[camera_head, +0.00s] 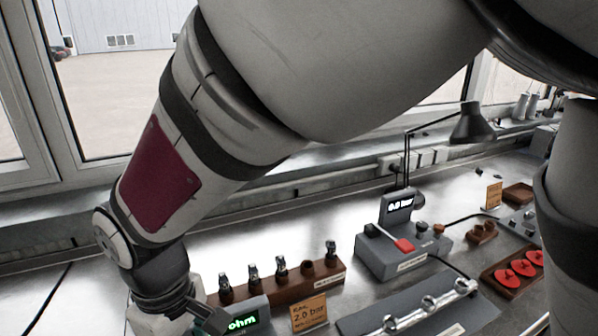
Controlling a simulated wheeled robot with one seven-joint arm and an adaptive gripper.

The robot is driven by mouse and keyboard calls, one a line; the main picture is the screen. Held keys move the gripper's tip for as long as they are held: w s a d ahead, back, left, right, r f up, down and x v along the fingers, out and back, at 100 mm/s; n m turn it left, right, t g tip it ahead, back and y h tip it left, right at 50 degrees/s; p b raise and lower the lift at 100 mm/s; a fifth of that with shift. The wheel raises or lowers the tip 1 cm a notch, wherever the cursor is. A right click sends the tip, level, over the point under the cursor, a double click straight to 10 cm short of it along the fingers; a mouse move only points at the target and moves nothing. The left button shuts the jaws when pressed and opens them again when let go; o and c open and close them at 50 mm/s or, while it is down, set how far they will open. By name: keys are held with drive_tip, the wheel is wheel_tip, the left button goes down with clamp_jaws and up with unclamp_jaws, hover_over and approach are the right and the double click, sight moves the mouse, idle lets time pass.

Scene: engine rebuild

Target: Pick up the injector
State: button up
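Several small dark and metallic injectors (281,265) stand upright in a brown wooden rack (300,285) at the lower middle. One hole of the rack, second from the right, looks empty. My gripper (208,318) is at the bottom left, beside the left end of the rack and next to a meter (243,322) with a green "ohm" display. The gripper is mostly hidden by my own wrist and the picture's bottom edge. I cannot see whether its fingers are open or hold anything.
A grey test device (400,257) with a "0.0 bar" display and red lever stands behind right. An orange "2.0 bar" card (309,314) and a silver rail (430,306) on a grey plate lie in front. A tray of red discs (515,273) is at right. A lamp (472,125) stands behind.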

wheel_tip(320, 180, down, 4)
drive_tip(key=shift+r, duration=0.2)
drive_tip(key=shift+w+f+p, duration=0.2)
drive_tip(key=shift+f+p, duration=0.1)
drive_tip(key=shift+f, duration=1)
drive_tip(key=shift+w+f+p, duration=0.15)
drive_tip(key=shift+f+p, duration=0.15)
drive_tip(key=shift+f, duration=0.95)
clamp_jaws()
